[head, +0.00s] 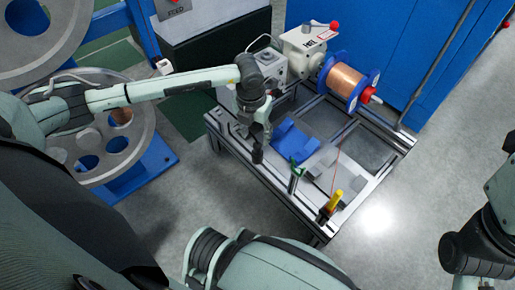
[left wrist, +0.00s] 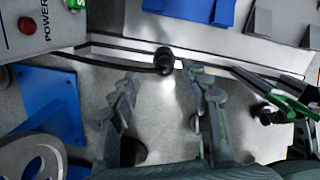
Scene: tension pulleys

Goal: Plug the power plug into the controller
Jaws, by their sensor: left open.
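The black power plug (left wrist: 163,58) shows in the left wrist view at the table's edge, with its black cable running off to the left. My left gripper (left wrist: 165,100) is open, with its two fingers apart on either side below the plug; nothing is between them. In the head view my left gripper (head: 257,136) hangs over the table's left edge, and a small black piece just below it appears to be the plug. The controller, a grey box marked POWER (left wrist: 42,38) with a red button, is partly in view at the upper left.
The work table (head: 225,145) carries a blue block (head: 291,140), a copper wire spool (head: 345,82), green-handled pliers (head: 297,178) and a yellow-handled tool (head: 332,202). A large pulley (head: 92,165) stands at the left. Bare floor lies below the table's left edge.

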